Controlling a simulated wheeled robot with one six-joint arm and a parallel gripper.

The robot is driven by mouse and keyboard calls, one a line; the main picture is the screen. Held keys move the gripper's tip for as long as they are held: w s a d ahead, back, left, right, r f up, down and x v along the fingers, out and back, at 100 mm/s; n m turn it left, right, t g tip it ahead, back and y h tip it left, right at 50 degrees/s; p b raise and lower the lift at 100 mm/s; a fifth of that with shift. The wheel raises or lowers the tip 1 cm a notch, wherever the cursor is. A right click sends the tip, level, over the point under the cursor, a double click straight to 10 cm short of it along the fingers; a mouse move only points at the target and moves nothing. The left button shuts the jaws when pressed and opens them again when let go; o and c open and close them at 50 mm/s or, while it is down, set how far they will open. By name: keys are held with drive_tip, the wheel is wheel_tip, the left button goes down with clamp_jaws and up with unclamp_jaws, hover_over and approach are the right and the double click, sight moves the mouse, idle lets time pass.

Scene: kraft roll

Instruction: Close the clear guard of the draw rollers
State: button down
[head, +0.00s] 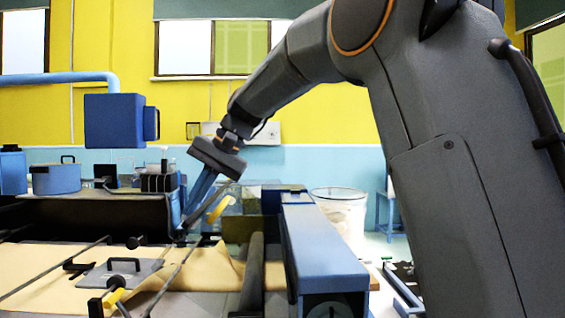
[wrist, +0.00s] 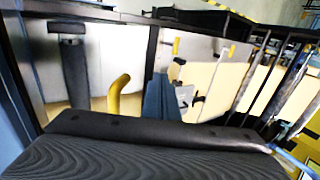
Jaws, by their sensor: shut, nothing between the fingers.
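The clear guard (head: 243,198) shows in the head view as a see-through panel beside the blue roller housing (head: 325,250). It appears raised, but its exact angle is hard to tell. A yellow handle (head: 219,209) is at its left side. My gripper (head: 190,209) points downward just left of the handle, shut and empty. In the wrist view, the shut blue fingers (wrist: 161,98) are right of the curved yellow handle (wrist: 118,95), with a visible gap between them in the picture. The guard's clear pane (wrist: 103,55) with its dark frame lies behind. A dark roller (head: 254,265) lies below.
Brown kraft paper (head: 50,275) runs across the machine bed at the left. A grey plate with a black handle (head: 120,270) lies on it. Dark rods cross the bed. A blue box (head: 114,120) hangs above on a pipe. A pale bin (head: 343,208) stands behind.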

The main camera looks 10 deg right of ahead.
drive_tip(key=x, duration=1)
drive_tip(key=shift+a+r, duration=0.2)
drive_tip(key=shift+a, duration=0.05)
wheel_tip(320, 180, down, 7)
drive_tip(key=a+h, duration=0.1)
drive_tip(key=h, duration=0.1)
drive_tip(key=shift+w+a+g+h, duration=0.25)
drive_tip(key=shift+a+g+h, duration=0.05)
drive_tip(key=shift+a, duration=0.1)
